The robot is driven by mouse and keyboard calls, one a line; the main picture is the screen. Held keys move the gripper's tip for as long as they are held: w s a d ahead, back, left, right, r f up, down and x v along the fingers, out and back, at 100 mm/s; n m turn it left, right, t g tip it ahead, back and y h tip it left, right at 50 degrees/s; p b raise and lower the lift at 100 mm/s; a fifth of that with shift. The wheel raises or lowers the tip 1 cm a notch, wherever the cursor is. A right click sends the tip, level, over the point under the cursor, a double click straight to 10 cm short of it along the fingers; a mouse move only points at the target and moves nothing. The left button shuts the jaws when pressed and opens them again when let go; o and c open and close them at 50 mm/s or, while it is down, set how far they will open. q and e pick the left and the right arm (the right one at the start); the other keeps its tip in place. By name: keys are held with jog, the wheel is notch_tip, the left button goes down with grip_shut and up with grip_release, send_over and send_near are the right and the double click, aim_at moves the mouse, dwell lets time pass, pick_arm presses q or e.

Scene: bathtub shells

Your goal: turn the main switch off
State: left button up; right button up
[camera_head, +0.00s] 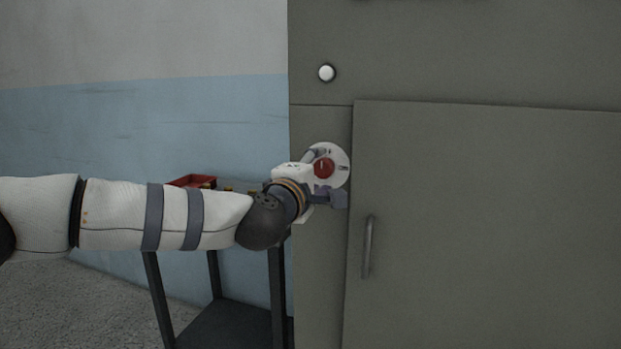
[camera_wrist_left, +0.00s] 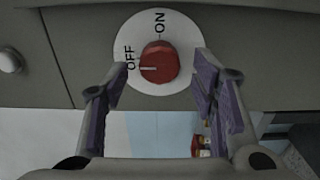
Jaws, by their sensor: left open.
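The main switch is a red round knob (camera_head: 323,168) on a white disc (camera_head: 342,158), set in the front of a grey cabinet. In the left wrist view the knob (camera_wrist_left: 160,64) shows ON and OFF labels on its disc (camera_wrist_left: 180,30). A pale line on the knob points left, toward the OFF side. My left gripper (camera_head: 328,176) is open in front of the switch. Its fingers (camera_wrist_left: 160,78) are spread on either side of the knob, with gaps visible between them and it. Contact with the disc cannot be told. My right gripper is not in view.
A white round button (camera_head: 327,73) sits above the switch. The cabinet door (camera_head: 480,220) with a vertical handle (camera_head: 367,247) is to the right. A dark-legged stand (camera_head: 277,290) with a red tray (camera_head: 190,181) is behind my left arm, by the blue and white wall.

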pick_arm(q)
jog(key=v, duration=1.1)
jog(key=shift+s, duration=0.1)
